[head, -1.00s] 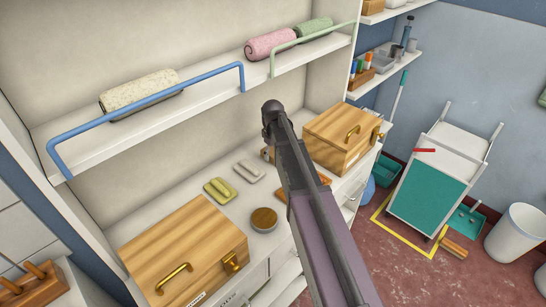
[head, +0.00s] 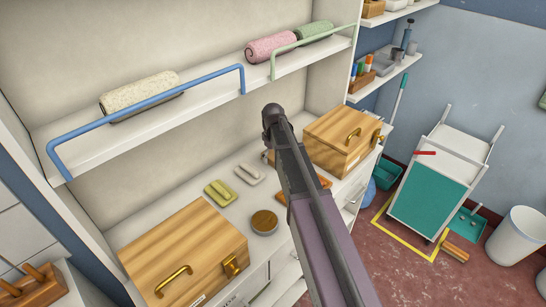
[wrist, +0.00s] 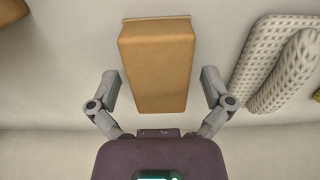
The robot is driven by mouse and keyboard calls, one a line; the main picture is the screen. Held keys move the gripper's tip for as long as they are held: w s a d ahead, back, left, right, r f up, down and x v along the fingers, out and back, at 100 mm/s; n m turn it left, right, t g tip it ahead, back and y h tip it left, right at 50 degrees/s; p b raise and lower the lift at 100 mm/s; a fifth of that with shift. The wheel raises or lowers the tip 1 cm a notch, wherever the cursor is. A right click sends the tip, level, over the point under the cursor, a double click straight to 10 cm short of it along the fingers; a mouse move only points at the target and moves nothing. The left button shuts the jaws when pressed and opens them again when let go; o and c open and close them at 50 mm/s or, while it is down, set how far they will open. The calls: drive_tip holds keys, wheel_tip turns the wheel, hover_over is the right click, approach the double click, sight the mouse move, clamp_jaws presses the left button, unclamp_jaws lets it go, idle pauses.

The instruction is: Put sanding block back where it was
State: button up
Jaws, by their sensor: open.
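A tan, box-shaped block (wrist: 157,65), which looks like the sanding block, lies on the pale counter in the wrist view. A thin edge shows along its far end. My gripper (wrist: 160,84) is open, with one finger on each side of the block's near half and a visible gap on both sides. I cannot tell how far the fingertips are above the counter. In the head view my arm hides most of this spot; only a small brown piece (head: 268,156) shows beside it.
A grey ribbed piece (wrist: 283,65) lies close beside one finger. The counter also holds a green pad (head: 220,192), a round brown-topped tin (head: 264,222), an orange-brown item (head: 325,182) partly behind my arm, and wooden boxes (head: 185,245) (head: 340,137). A shelf with rolled towels (head: 140,93) overhangs behind.

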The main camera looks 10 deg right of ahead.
sight(273, 155)
drive_tip(key=shift+r, duration=0.15)
wheel_tip(273, 155, up, 8)
drive_tip(key=p, duration=0.7)
drive_tip(key=shift+f+p, duration=0.2)
drive_tip(key=shift+p, duration=0.2)
drive_tip(key=shift+s, duration=0.1)
idle(0.4)
drive_tip(key=s+m, duration=0.6)
drive_tip(key=s, duration=1.7)
drive_tip(key=shift+m, duration=0.4)
